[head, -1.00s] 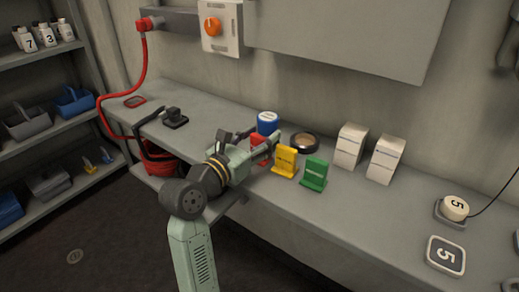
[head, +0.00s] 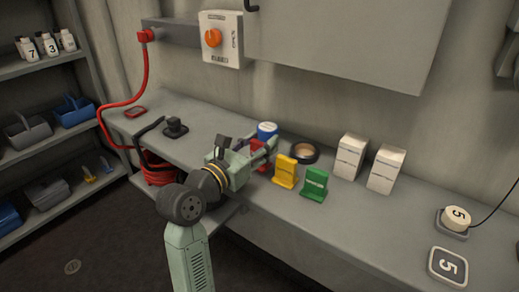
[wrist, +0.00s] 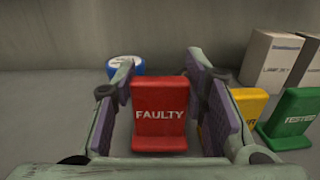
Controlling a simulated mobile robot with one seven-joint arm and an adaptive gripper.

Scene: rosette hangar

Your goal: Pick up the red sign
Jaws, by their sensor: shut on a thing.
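The red sign (wrist: 159,112) reads "FAULTY" and stands upright between the two fingers of my gripper (wrist: 165,100) in the wrist view. My gripper is shut on it. In the head view my gripper (head: 262,150) reaches over the bench from the left, and the red sign (head: 260,155) is partly hidden by the fingers. I cannot tell whether its foot touches the bench. The yellow sign (head: 285,171) stands just right of it, and the green sign (head: 315,184) stands further right.
A blue-lidded tin (head: 267,130) and a tape roll (head: 303,152) sit behind the signs. Two white boxes (head: 350,157) stand further right. A black device (head: 174,128) is on the bench at left. The bench front right of the green sign (head: 370,225) is clear.

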